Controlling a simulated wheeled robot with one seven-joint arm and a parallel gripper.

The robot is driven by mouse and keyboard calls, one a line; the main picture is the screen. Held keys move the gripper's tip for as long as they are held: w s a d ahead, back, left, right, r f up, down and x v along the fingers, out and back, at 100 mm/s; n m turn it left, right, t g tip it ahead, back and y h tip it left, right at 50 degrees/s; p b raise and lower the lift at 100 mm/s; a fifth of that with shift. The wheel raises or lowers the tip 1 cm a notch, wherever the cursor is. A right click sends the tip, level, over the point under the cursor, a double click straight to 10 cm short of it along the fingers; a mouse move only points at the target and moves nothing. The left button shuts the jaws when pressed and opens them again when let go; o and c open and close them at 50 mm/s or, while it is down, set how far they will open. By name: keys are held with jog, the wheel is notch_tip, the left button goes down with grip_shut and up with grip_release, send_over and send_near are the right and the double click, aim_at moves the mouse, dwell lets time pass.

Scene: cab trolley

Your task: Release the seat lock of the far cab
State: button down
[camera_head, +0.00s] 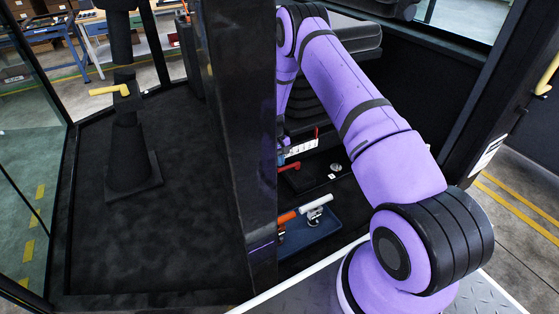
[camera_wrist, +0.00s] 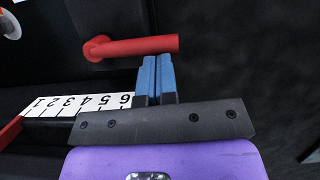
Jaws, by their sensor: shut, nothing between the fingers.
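A red lever (camera_wrist: 130,46) lies across the upper middle of the wrist view, with a rounded elbow at its left end and a straight bar to the right. My gripper (camera_wrist: 155,62) has its blue fingers together and empty. The fingertips are at the bar's lower edge in this view; I cannot tell whether they touch it. A white numbered scale (camera_wrist: 80,104) runs to the left of the fingers. In the head view, the red lever (camera_head: 290,167) and the scale (camera_head: 302,148) show low beside the dark seat (camera_head: 345,42).
A blue tray (camera_head: 322,232) on the cab floor holds an orange-handled piece (camera_head: 286,217) and a silver-and-white piece (camera_head: 317,211). A dark pillar (camera_head: 237,130) stands left of my arm. Beyond it, a yellow handle (camera_head: 108,91) sits on a black post.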

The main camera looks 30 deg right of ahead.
jog(key=shift+s+a+n, duration=0.1)
jog(key=shift+s+n, duration=0.45)
jog(key=shift+n, duration=0.25)
jog(key=shift+s+a+n+h, duration=0.1)
jog(key=shift+s+n+h, duration=0.65)
jog(key=shift+n, duration=0.65)
jog(key=s+n, duration=0.1)
jog(key=n, duration=0.1)
jog(key=s+d+n+t+h, duration=0.1)
jog(key=s+n, duration=0.1)
jog(key=n, duration=0.1)
jog(key=s+d+n, duration=0.1)
jog(key=n, duration=0.1)
jog(key=shift+s+t, duration=0.35)
jog(key=shift+t, duration=0.05)
jog(key=shift+s+d+n+t+h, duration=0.2)
jog(key=shift+s+d+n, duration=0.2)
jog(key=shift+n, duration=0.5)
jog(key=shift+s+d+n+t+h, duration=0.15)
jog(key=shift+s+d+n+t, duration=0.15)
jog(key=shift+n, duration=0.6)
jog(key=shift+s+d+n, duration=0.15)
jog(key=shift+d+n, duration=0.25)
jog(key=shift+n, duration=0.2)
jog(key=shift+s+d, duration=0.1)
jog(key=shift+d, duration=0.1)
jog(key=shift+s+d, duration=0.1)
jog(key=shift+d, duration=0.15)
